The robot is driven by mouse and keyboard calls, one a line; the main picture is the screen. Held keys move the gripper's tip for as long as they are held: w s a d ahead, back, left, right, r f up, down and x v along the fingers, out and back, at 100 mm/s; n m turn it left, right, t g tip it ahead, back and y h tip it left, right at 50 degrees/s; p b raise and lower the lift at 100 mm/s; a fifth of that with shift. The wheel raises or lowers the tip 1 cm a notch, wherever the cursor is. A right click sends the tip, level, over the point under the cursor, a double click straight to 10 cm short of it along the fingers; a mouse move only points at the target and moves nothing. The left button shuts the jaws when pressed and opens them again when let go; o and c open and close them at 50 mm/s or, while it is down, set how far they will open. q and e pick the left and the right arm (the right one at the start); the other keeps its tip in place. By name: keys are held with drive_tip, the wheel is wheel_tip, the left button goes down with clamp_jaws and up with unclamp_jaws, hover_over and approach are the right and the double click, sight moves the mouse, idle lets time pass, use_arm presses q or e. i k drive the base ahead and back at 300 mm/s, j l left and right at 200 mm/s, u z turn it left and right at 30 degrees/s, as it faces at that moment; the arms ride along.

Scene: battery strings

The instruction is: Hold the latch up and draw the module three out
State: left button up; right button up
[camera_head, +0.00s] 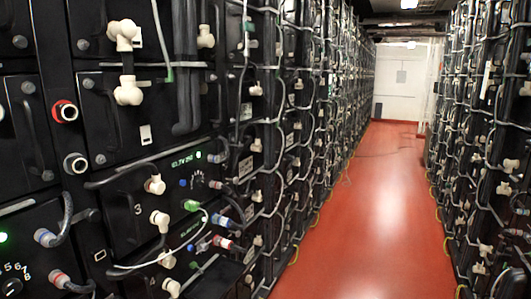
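The module three (122,228) is a black box in the left rack, with a white "3" on its front. It sits in the rack's row, with cream connectors (156,185) and cables across its face. To its right is a panel with a lit green light, a dial and coloured plugs. I cannot make out which part is the latch. Neither of my grippers shows in the head view.
Racks of black modules with many hanging cables line both sides of the aisle. The red floor (370,210) between them is mostly clear, with a thin cable lying further back. A white wall (400,85) closes the far end.

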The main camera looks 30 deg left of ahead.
sight(142, 205)
drive_tip(key=i+u, duration=0.35)
drive_tip(key=i+l+u, duration=0.3)
drive_tip(key=i, duration=0.15)
drive_tip(key=i+l+u, duration=0.2)
drive_tip(key=i+u, duration=0.15)
